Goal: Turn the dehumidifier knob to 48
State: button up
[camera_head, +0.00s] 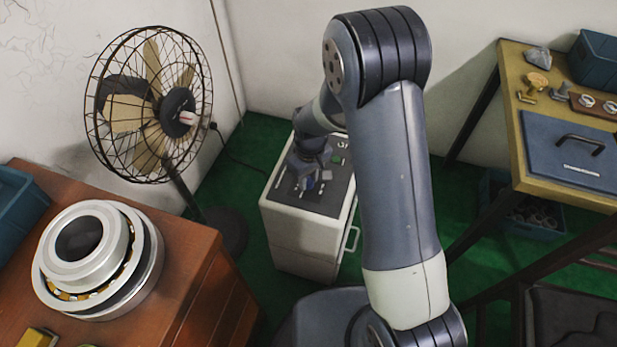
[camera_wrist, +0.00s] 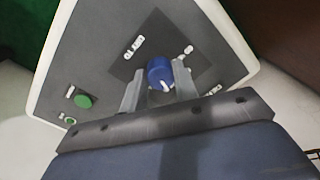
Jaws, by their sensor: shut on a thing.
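The dehumidifier (camera_head: 308,238) is a white box with a dark top panel, standing on the green floor in the head view. In the wrist view its grey panel (camera_wrist: 110,50) carries a blue knob (camera_wrist: 160,71) with a white pointer mark, on a darker square with small white labels. The pointer faces the lower side of the picture; the label numbers are too blurred to read. My gripper (camera_wrist: 158,84) is shut on the knob, one finger on each side. In the head view my gripper (camera_head: 306,180) is over the panel and partly hides it.
A green button (camera_wrist: 84,101) sits on the same panel. A caged fan (camera_head: 150,105) stands left of the dehumidifier. A wooden cabinet (camera_head: 200,285) with a large bearing (camera_head: 95,260) is at the lower left. A workbench (camera_head: 510,80) is at the right.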

aim_at(310, 180)
jog(key=shift+m, duration=0.5)
jog(key=o, duration=1)
notch_tip(310, 180, up, 11)
jog(key=shift+w+d+f+p, duration=0.1)
jog(key=shift+d+p, duration=0.05)
jog(key=shift+p, duration=0.75)
jog(key=shift+f, duration=0.15)
notch_tip(310, 180, down, 10)
jog(key=shift+f+b, duration=0.25)
jog(key=shift+b, duration=0.65)
jog(key=shift+r, duration=0.1)
